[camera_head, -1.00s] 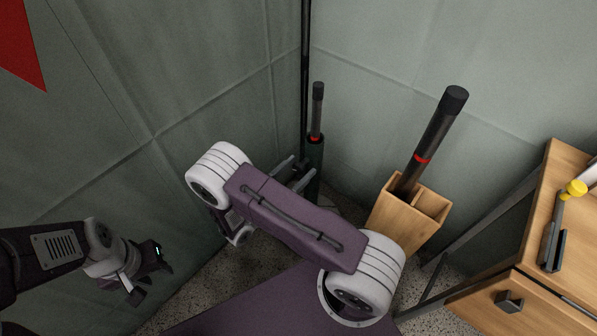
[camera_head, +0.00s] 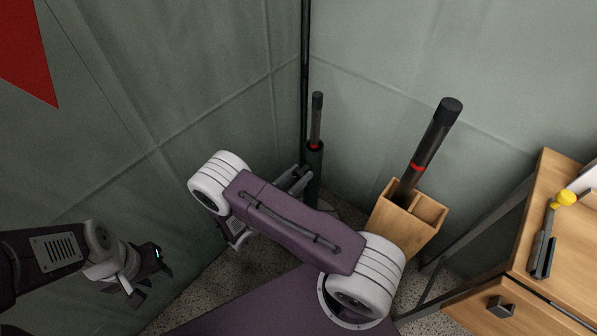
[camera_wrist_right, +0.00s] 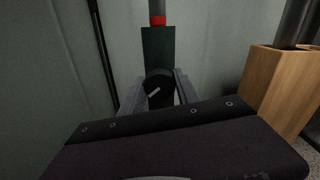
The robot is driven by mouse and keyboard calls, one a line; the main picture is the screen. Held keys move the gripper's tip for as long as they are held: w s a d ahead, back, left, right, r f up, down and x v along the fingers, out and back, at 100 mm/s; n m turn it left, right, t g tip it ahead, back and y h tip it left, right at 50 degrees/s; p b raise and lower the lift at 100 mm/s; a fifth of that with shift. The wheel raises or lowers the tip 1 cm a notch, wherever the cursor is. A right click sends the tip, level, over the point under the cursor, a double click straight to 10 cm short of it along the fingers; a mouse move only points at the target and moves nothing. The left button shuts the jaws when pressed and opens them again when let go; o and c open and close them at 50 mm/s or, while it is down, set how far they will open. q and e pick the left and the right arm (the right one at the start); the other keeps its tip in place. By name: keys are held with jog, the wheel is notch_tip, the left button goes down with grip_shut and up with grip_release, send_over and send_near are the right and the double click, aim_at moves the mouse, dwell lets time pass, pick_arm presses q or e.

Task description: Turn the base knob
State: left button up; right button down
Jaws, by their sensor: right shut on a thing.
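The base knob (camera_wrist_right: 159,88) is a round black knob with a white mark slanting up to the right. It sits low on the front of a dark green upright tube (camera_wrist_right: 158,44), which also shows in the head view (camera_head: 314,165). My right gripper (camera_wrist_right: 160,96) has one finger on each side of the knob and is shut on it. In the head view the right gripper (camera_head: 297,181) is at the tube's lower part, and the knob is hidden. My left gripper (camera_head: 150,279) hangs at the lower left, away from the tube; its finger gap is unclear.
A wooden box (camera_head: 402,224) holding a dark pole (camera_head: 433,140) with a red band stands right of the tube. A thin black post (camera_head: 305,60) rises behind the tube. A wooden desk (camera_head: 560,265) is at the right. Grey-green fabric walls close in the corner.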

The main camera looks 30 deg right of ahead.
jog(key=n+p, duration=0.2)
jog(key=n, duration=0.1)
jog(key=shift+r, duration=0.2)
jog(key=n+p, duration=0.1)
jog(key=n, duration=0.1)
jog(key=shift+s+n+p, duration=0.1)
jog(key=shift+n+p, duration=0.2)
jog(key=shift+p, duration=0.05)
jog(key=n+p, duration=0.1)
jog(key=n, duration=0.1)
jog(key=shift+f+n, duration=0.1)
jog(key=shift+n, duration=0.3)
jog(key=n+p, duration=0.1)
jog(key=n, duration=0.2)
jog(key=shift+n, duration=0.3)
jog(key=n, duration=0.3)
jog(key=shift+n+p, duration=0.3)
jog(key=shift+p, duration=0.05)
jog(key=n, duration=0.3)
jog(key=shift+n, duration=0.3)
jog(key=n, duration=0.3)
jog(key=shift+n, duration=2)
